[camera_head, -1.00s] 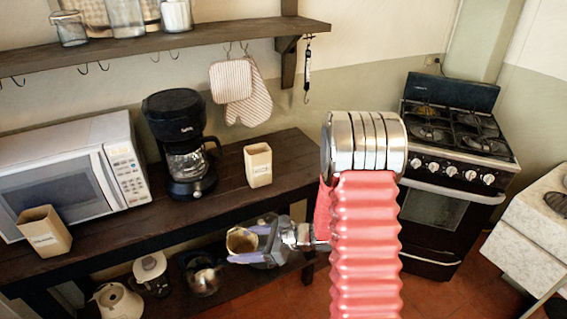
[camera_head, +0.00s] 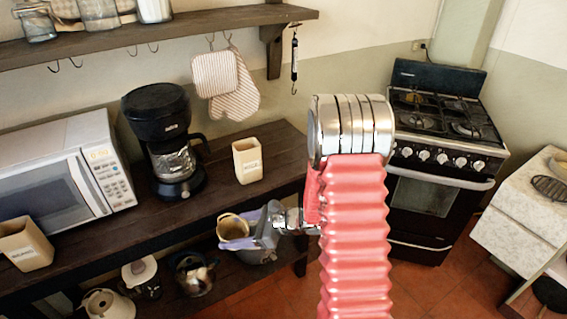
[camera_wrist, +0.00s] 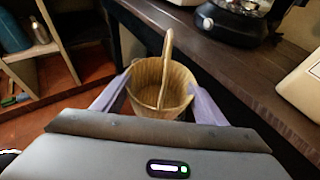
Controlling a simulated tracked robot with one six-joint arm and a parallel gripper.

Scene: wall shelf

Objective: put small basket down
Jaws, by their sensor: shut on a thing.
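The small basket (camera_wrist: 155,86) is a light woven basket with an arched handle, upright between the two fingers in the wrist view. My gripper (camera_wrist: 160,95) is shut on it, one finger on each side. In the head view the basket (camera_head: 232,228) is in front of the edge of the dark wooden table (camera_head: 222,191), held by my gripper (camera_head: 238,230) at about the height of the tabletop edge or a little below. Its underside is hidden, and I cannot tell its exact gap from the table.
On the table stand a microwave (camera_head: 50,178), a coffee maker (camera_head: 172,150) and two beige canisters (camera_head: 247,160) (camera_head: 25,243). A kettle (camera_head: 108,304) and other pots sit on the lower shelf. Bare tabletop lies right of the upright canister. A stove (camera_head: 440,170) stands at the right.

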